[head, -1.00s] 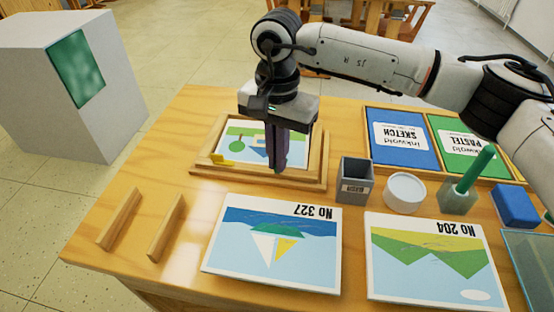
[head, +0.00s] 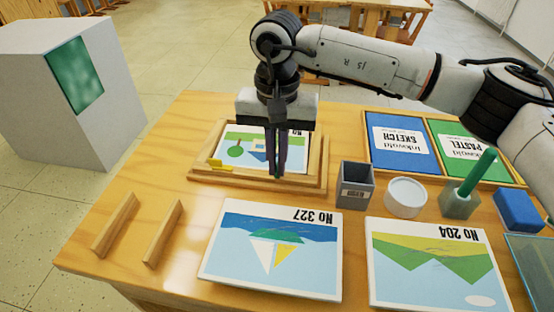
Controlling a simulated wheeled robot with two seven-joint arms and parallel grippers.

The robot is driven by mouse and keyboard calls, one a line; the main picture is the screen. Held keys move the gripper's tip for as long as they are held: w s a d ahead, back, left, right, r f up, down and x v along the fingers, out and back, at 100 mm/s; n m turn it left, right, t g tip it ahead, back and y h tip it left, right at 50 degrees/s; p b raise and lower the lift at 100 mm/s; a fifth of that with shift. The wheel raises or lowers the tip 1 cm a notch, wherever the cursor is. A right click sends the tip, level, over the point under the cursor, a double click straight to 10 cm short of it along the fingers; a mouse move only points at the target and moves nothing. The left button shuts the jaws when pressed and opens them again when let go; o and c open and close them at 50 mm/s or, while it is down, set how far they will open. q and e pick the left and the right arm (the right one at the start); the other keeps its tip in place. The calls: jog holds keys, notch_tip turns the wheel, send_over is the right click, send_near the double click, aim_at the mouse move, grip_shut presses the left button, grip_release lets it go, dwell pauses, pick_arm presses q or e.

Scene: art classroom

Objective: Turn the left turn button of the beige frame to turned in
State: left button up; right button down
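The beige frame (head: 317,160) lies on the wooden table, with a picture (head: 238,151) inside it. A yellow turn button (head: 217,164) shows at the left of its near rail, partly over the picture's edge. My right gripper (head: 276,174) points down over the right part of the frame, to the right of the yellow button and apart from it. Its two fingers look close together, and I cannot tell if a gap remains. They hide part of the picture and near rail; a small green bit shows at their tips. My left gripper is out of view.
Pictures No 327 (head: 270,255) and No 204 (head: 430,262) lie in front. A grey box (head: 355,186), a white round pot (head: 405,196) and a green-handled holder (head: 461,201) stand to the right. Two wooden bars (head: 116,224) lie at left. A grey block (head: 50,120) stands beyond.

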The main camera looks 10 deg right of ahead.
jog(key=c, duration=2)
grip_release()
notch_tip(320, 180, up, 10)
jog(key=shift+r+p, duration=0.2)
jog(key=shift+p, duration=0.1)
